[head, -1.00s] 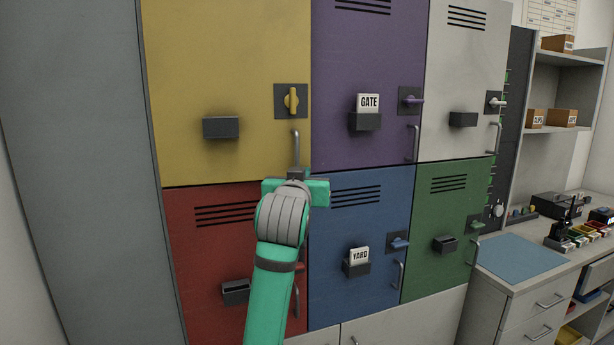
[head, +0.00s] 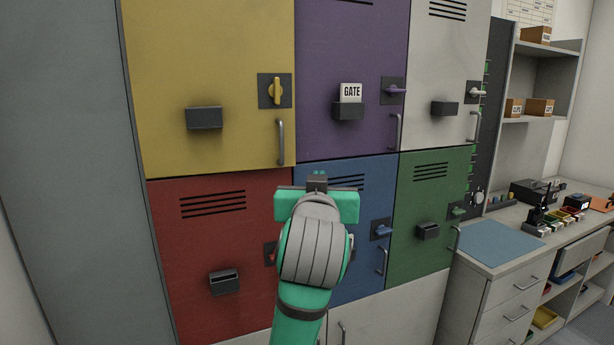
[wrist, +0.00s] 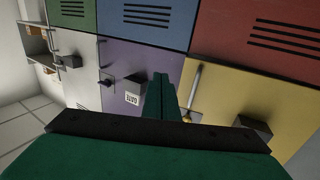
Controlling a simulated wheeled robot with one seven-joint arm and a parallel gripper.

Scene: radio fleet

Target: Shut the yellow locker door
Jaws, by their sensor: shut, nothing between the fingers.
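The yellow locker door (head: 225,60) is at the upper left of the locker bank in the head view. It looks flush with its neighbours, with no visible gap. Its yellow latch knob (head: 276,91) stands vertical on a dark plate. Its grey bar handle (head: 281,142) is below the knob. The door (wrist: 240,92) and handle (wrist: 195,84) also show in the wrist view. My gripper (head: 319,177) is shut and empty, below and right of that handle and apart from it. Its fingers (wrist: 163,98) show beside the handle in the wrist view.
The purple (head: 340,120), white (head: 440,70), red (head: 190,255), blue (head: 350,285) and green (head: 415,190) doors look shut. The purple, white, blue and green knobs lie horizontal. A counter with a blue mat (head: 498,241) stands at the right.

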